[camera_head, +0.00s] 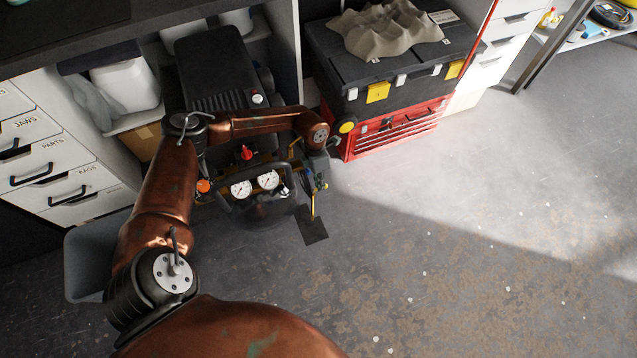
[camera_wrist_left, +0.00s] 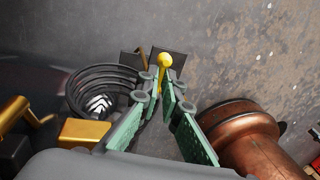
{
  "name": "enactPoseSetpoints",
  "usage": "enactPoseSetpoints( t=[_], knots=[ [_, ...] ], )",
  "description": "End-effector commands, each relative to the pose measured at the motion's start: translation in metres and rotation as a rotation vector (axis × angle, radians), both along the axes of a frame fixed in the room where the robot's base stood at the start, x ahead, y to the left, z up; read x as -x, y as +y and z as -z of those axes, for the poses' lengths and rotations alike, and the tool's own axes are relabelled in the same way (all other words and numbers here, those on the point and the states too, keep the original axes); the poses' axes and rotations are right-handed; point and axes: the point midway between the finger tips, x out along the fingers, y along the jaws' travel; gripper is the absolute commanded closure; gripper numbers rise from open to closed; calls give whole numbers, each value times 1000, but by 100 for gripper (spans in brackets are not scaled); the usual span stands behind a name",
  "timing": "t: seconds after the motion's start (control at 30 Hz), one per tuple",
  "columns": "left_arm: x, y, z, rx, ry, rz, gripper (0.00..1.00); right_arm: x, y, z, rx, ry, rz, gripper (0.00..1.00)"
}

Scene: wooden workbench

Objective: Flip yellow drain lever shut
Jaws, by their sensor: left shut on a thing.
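The yellow drain lever (camera_head: 312,206) hangs at the right lower side of a black air compressor (camera_head: 213,62). It also shows in the left wrist view as a thin yellow bar with a round knob (camera_wrist_left: 165,60). My left gripper (camera_head: 313,182) is at the compressor's right front side. In the left wrist view its green fingers (camera_wrist_left: 168,98) are closed around the lever, with the knob sticking out past the tips. The lever's base is hidden behind the fingers. My right gripper is in neither view.
Two gauges (camera_head: 254,184) and a red knob (camera_head: 246,153) sit on the compressor, close to my arm. A red tool chest (camera_head: 390,130) stands to the right. The floor in front is clear.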

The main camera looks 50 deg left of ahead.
Motion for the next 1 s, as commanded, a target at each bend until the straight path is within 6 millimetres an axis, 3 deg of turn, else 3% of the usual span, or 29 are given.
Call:
enactPoseSetpoints(
  t=[0.33,0.67,1.0],
  knots=[
    [-3,-1,-1,3,-7,-2,75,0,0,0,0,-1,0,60],
    [-1,-1,1,0,-4,13,75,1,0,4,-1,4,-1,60],
    [2,-8,8,1,2,261,75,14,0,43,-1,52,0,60]
  ],
)
